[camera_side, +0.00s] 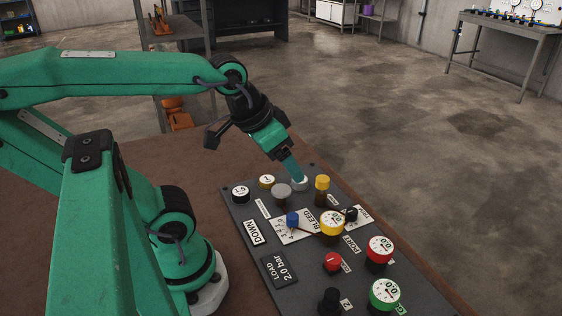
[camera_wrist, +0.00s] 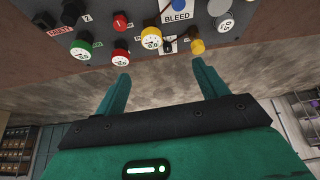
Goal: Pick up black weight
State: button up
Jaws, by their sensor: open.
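A short black cylinder with a white marked top (camera_side: 240,193) stands at the panel's far left corner in the side view; it fits the black weight best, though I cannot be sure. I cannot make it out in the wrist view. My gripper (camera_side: 297,176) is tilted down over the far edge of the panel, right of that cylinder and apart from it. Its tip overlaps a white knob (camera_side: 301,184) in the picture; contact cannot be told. In the wrist view my gripper (camera_wrist: 161,68) has its two green fingers wide apart with nothing between them.
The dark panel (camera_side: 255,262) lies on a brown table (camera_side: 150,155). Near the black cylinder stand a yellow-sided piece (camera_side: 266,181) and a grey knob (camera_side: 281,191). Open floor lies beyond.

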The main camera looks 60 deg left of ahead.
jog(key=w+a+f+n+g, duration=0.25)
jog(key=a+n, duration=0.25)
jog(key=n, duration=0.3)
jog(key=n+g, duration=0.3)
jog(key=n, duration=1.9)
send_over(241, 191)
jog(key=f, duration=1.2)
jog(key=shift+w+d+f, duration=0.1)
jog(key=shift+w+d, duration=0.1)
jog(key=shift+d, duration=0.05)
jog(key=shift+s+a+f+n, duration=0.25)
jog(key=shift+a+f+n, duration=0.05)
jog(key=shift+n, duration=0.2)
jog(key=shift+f, duration=1.3)
jog(key=shift+f, duration=0.1)
jog(key=shift+f, duration=2.5)
